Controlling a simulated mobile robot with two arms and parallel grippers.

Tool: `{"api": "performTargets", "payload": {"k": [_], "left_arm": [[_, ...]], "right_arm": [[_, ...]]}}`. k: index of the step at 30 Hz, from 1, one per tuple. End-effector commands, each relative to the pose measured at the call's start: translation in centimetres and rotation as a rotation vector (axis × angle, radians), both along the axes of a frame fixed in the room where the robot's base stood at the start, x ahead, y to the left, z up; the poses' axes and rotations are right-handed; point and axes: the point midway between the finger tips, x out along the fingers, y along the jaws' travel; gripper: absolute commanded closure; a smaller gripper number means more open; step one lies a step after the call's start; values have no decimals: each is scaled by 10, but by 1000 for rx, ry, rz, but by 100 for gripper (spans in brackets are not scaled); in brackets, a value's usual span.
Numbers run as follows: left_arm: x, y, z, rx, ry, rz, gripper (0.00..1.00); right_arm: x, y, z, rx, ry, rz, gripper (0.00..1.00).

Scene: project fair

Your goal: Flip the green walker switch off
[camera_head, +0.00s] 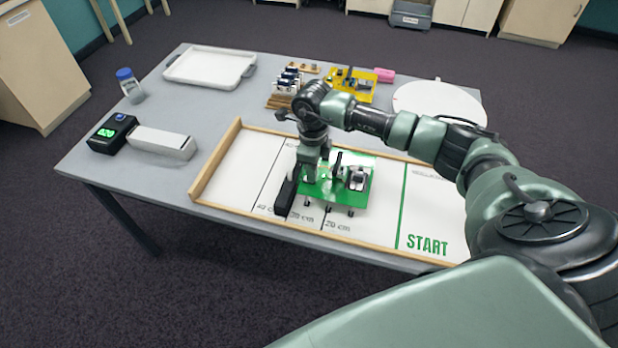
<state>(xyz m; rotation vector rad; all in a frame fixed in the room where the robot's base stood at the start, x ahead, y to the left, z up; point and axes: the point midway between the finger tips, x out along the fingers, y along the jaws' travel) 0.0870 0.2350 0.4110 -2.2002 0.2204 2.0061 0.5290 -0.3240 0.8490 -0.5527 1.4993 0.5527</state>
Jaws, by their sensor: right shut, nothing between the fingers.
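My right gripper (301,182) is at the walker's left end, pointing down and shut with nothing held. It covers part of the walker's left side, and I cannot tell whether it touches it. My left gripper is not in view.
A wooden rim edges the track.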

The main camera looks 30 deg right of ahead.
Motion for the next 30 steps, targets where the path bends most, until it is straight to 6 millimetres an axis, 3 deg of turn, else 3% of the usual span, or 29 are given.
{"api": "performTargets", "payload": {"k": [16, 30], "left_arm": [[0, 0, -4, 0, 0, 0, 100], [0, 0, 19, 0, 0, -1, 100]], "right_arm": [[-2, -1, -6, -3, 5, 0, 100], [0, -1, 31, -2, 1, -1, 100]]}}
